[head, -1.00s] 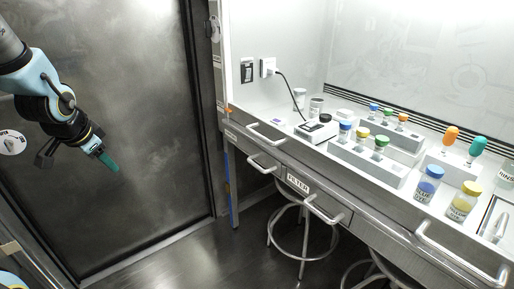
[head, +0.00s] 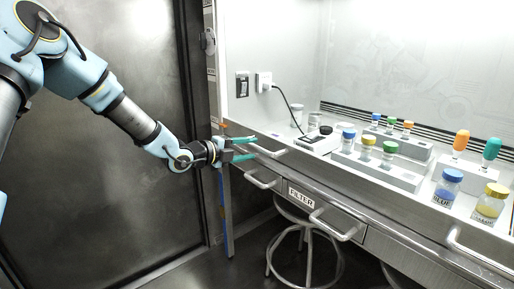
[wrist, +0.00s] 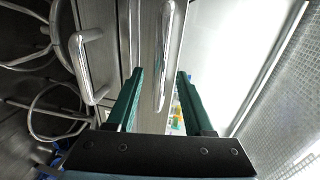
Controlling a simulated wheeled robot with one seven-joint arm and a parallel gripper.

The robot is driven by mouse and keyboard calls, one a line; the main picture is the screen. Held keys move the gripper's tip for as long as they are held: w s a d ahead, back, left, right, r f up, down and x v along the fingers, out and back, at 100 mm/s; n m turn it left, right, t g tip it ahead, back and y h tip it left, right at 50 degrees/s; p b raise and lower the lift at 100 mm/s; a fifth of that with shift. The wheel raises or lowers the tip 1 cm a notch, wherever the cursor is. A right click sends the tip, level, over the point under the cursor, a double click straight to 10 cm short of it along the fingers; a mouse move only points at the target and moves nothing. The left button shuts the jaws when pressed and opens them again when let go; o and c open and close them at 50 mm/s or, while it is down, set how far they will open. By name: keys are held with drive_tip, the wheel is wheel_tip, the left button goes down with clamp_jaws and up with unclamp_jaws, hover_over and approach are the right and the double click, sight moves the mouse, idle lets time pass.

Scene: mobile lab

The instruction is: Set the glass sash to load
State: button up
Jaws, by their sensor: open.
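The clear pane of the glass sash is hard to make out in the head view. A metal rail (head: 345,185) runs along the front of the bench enclosure, with a bar handle (head: 268,150) near its left end. My gripper (head: 250,147) is open and empty at this handle, one finger above it and one below. In the wrist view the handle (wrist: 168,50) lies between the two green fingers (wrist: 160,72), which are apart and not closed on it. I cannot tell whether either finger touches it. No load mark is readable.
A second rail handle (head: 470,247) is at the right. Drawer handles (head: 262,181) and a FILTER drawer (head: 301,198) sit below the rail. Several capped vials, a blue-lidded jar (head: 447,188) and a yellow-lidded jar (head: 491,203) stand on the bench. A stool (head: 303,255) is underneath.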

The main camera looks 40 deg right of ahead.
sight(255, 149)
drive_tip(key=shift+x, duration=1.85)
drive_tip(key=shift+c, duration=0.4)
clamp_jaws()
